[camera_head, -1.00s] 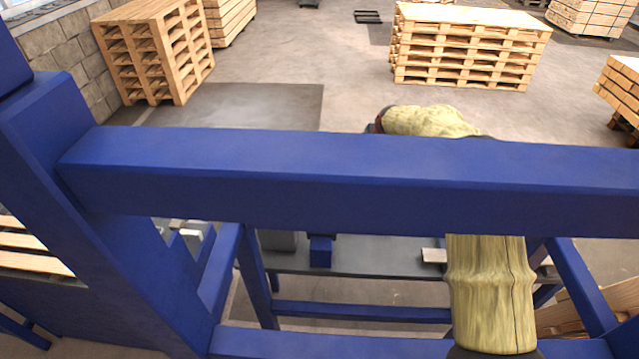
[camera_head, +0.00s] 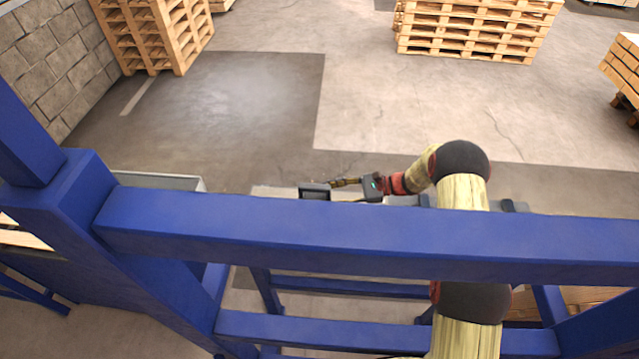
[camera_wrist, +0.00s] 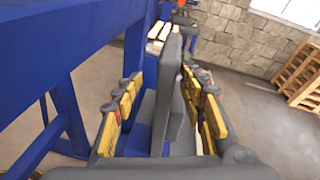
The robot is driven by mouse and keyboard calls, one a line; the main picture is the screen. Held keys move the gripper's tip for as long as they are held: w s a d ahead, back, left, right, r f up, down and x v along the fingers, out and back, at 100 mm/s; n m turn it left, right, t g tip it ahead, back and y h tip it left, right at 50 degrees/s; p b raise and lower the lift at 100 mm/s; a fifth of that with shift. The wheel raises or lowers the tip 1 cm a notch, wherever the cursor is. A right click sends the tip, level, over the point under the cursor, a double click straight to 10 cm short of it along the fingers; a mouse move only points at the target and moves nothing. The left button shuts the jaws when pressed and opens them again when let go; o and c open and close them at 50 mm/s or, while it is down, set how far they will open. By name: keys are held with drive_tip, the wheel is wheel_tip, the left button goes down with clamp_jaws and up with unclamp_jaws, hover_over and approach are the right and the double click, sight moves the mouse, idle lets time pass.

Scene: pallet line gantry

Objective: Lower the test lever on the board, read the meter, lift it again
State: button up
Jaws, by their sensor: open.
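My gripper (camera_head: 345,182) shows just beyond the blue beam in the head view, pointing left at a small dark box-like piece (camera_head: 314,190). In the wrist view my gripper (camera_wrist: 163,92) is open, with yellow-padded fingers apart on the left and right. A tall grey slab (camera_wrist: 172,80) stands upright between and beyond the fingers, seen nearly edge-on. It may be the board or a part on it; I cannot tell. I cannot tell whether the fingers touch it. No lever or meter face can be made out clearly.
A thick blue beam (camera_head: 370,235) crosses in front of my arm, joined to a blue post (camera_head: 65,180) at left. Pallet stacks (camera_head: 155,35) (camera_head: 475,30) stand at the back. Open floor (camera_head: 235,110) lies beyond. Blue frame legs (camera_wrist: 65,110) show left in the wrist view.

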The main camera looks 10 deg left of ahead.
sight(313, 189)
drive_tip(key=shift+a+r+m+t+y+p, duration=0.3)
drive_tip(key=shift+a+m+y+p, duration=0.15)
drive_tip(key=shift+a, duration=0.5)
drive_tip(key=shift+a+r+m+t+y+p, duration=0.15)
drive_tip(key=shift+a+r+m+y+p, duration=0.3)
drive_tip(key=shift+a, duration=0.55)
drive_tip(key=shift+a+r+m+t+y+p, duration=0.15)
drive_tip(key=shift+a+m+t+y+p, duration=0.25)
drive_tip(key=shift+a, duration=0.55)
drive_tip(key=shift+c, duration=1.4)
clamp_jaws()
